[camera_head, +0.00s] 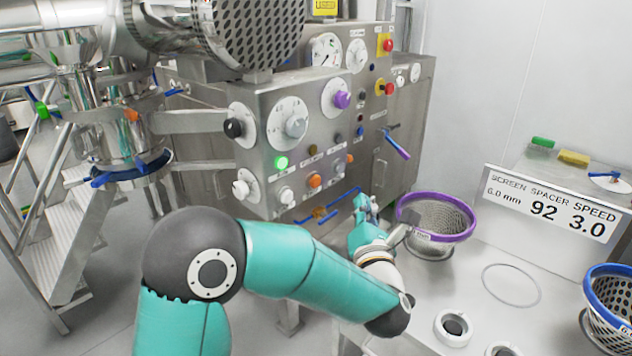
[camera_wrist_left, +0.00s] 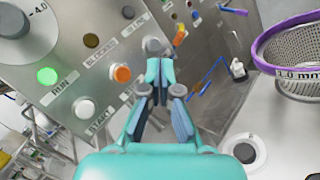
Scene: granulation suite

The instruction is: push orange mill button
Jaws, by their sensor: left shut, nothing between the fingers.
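The control panel's lower face carries two orange buttons. One orange button (camera_head: 314,180) sits right of a lit green button; it also shows in the wrist view (camera_wrist_left: 121,74), left of the fingertips. A second, smaller orange one (camera_head: 350,158) sits farther right; in the wrist view it shows (camera_wrist_left: 179,36) above and right of the fingertips. I cannot read which label says mill. My left gripper (camera_head: 367,206) is shut and empty, in front of and below the panel's right part. It shows centrally in the wrist view (camera_wrist_left: 160,72), appearing apart from the buttons. My right gripper is out of view.
The green button (camera_head: 281,162), white buttons (camera_head: 286,194) and dials crowd the panel (camera_head: 257,130). Blue handles (camera_head: 345,203) lie below it. A purple-rimmed sieve basket (camera_head: 437,197) stands on the table right of my gripper; a blue-rimmed basket (camera_head: 610,287) is farther right.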

